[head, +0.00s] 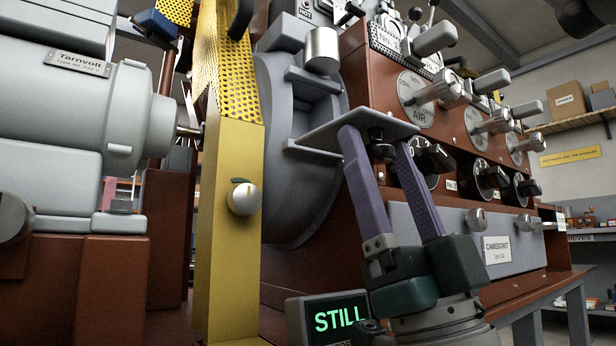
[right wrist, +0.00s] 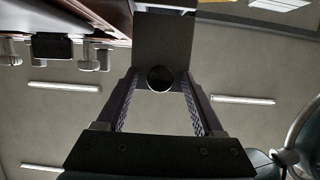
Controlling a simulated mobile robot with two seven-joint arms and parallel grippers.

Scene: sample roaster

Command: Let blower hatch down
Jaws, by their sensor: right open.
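The blower hatch (head: 345,128) is a flat grey plate standing out roughly level from the round grey blower housing (head: 300,205) in the head view. A dark round knob (head: 384,152) hangs from its underside near the outer end. My right gripper (head: 378,140) reaches up from below, open, with one purple finger on each side of the knob. In the right wrist view the knob (right wrist: 160,78) sits between the fingertips, with gaps beside it, and the hatch plate (right wrist: 165,40) lies beyond. My left gripper is not in view.
A yellow guard post (head: 232,220) with a silver knob stands left of the housing. The red roaster body (head: 350,215) with several dials and levers is behind and right. A grey motor (head: 70,105) is at the left. A display (head: 335,318) reading STILL is below.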

